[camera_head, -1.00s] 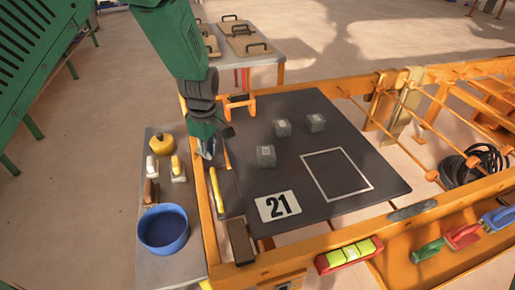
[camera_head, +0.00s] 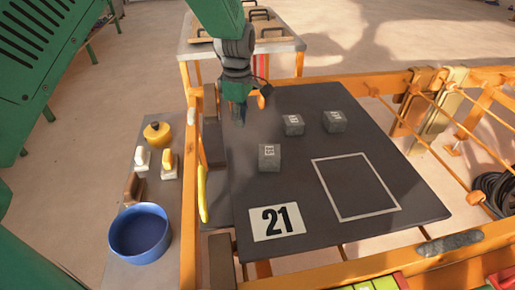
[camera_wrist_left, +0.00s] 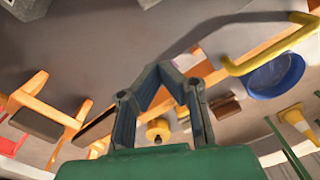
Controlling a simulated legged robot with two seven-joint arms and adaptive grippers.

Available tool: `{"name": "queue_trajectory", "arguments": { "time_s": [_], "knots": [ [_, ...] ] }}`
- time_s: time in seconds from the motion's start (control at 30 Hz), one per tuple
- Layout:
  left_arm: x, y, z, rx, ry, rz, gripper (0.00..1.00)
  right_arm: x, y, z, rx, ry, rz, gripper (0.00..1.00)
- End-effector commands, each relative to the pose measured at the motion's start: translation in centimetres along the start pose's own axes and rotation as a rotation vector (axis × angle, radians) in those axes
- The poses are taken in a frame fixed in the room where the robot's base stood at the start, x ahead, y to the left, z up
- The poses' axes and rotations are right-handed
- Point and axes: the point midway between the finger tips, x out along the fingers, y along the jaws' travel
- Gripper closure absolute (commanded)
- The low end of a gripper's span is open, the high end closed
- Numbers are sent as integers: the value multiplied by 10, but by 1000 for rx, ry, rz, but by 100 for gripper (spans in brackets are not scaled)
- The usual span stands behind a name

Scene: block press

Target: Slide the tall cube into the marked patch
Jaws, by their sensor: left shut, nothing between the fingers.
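Three grey cubes stand on the dark tabletop (camera_head: 320,230): a front one (camera_head: 270,158), a middle one (camera_head: 292,125) and a right one (camera_head: 334,121). The front one looks slightly taller, but I cannot tell for sure. The marked patch (camera_head: 355,187) is a white outline right of the front cube, and it is empty. My left gripper (camera_head: 238,122) is shut and empty near the table's back left edge, left of the cubes and apart from them. Its fingers (camera_wrist_left: 158,72) also show in the left wrist view. My right gripper is not in view.
A card reading 21 (camera_head: 277,222) lies at the table's front left. An orange frame (camera_head: 190,215) borders the table. A side shelf at left holds a blue bowl (camera_head: 140,233) and a yellow pot (camera_head: 157,134). The tabletop between the front cube and the patch is clear.

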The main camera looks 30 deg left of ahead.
Motion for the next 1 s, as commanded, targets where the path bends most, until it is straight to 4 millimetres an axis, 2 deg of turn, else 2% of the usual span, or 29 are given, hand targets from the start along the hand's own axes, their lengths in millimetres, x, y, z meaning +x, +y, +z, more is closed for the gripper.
{"name": "queue_trajectory", "arguments": {
  "time_s": [0.17, 0.57, 0.6, 0.73, 1.0],
  "knots": [
    [21, -1, 1, 0, 1, -1, 100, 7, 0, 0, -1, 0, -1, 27],
    [104, -1, 3, 1, 4, -1, 100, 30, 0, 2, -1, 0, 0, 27],
    [100, 1, 12, 4, 3, 4, 100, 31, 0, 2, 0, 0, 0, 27],
    [100, 0, 30, 3, 3, 2, 100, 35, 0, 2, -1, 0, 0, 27],
    [98, 0, 42, 0, 3, 1, 100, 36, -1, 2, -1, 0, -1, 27]
  ]
}}
